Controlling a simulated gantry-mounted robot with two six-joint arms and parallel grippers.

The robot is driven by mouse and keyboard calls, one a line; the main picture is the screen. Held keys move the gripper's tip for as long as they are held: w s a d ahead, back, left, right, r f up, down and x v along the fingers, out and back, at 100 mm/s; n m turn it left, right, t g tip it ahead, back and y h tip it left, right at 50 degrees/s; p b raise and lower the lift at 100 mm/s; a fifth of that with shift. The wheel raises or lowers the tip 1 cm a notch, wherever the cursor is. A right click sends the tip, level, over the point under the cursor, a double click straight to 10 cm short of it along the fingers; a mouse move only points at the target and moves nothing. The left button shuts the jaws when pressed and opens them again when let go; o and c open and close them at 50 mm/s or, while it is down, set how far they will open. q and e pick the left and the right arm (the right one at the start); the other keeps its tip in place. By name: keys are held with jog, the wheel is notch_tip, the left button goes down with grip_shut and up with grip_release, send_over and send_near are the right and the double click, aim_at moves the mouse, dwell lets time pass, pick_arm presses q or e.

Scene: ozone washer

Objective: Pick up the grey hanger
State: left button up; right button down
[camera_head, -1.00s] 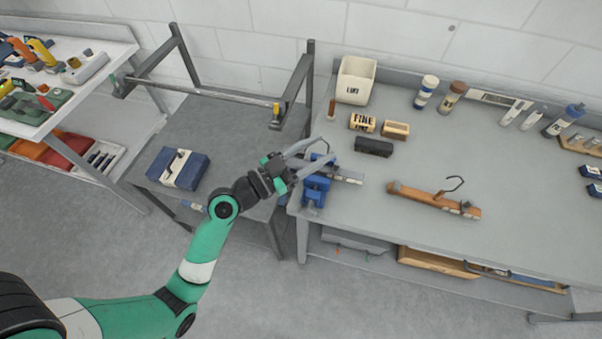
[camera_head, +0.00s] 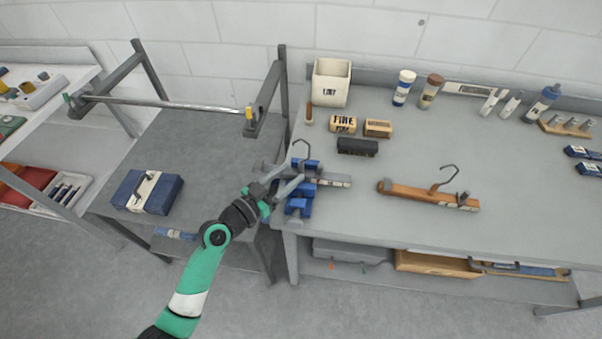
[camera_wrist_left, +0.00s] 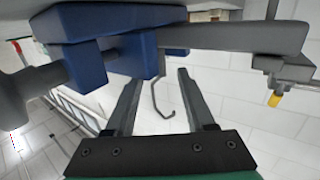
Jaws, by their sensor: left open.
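The thin hook (camera_wrist_left: 161,98) shows between the two fingers. My left gripper (camera_head: 287,179) is open and empty, reaching in from the left at the hanger's middle; it also shows in the left wrist view (camera_wrist_left: 158,88). Finger contact cannot be told. My right gripper is not in view.
A metal rail (camera_head: 165,104) and a blue case (camera_head: 147,191) are on the left. The front right bench surface is clear.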

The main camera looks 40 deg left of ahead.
aim_at(301, 161)
pick_arm(q)
jog(key=w, duration=0.5)
jog(key=shift+w+a+r, duration=0.1)
jog(key=shift+w+r, duration=0.05)
jog(key=shift+r, duration=0.1)
grip_shut()
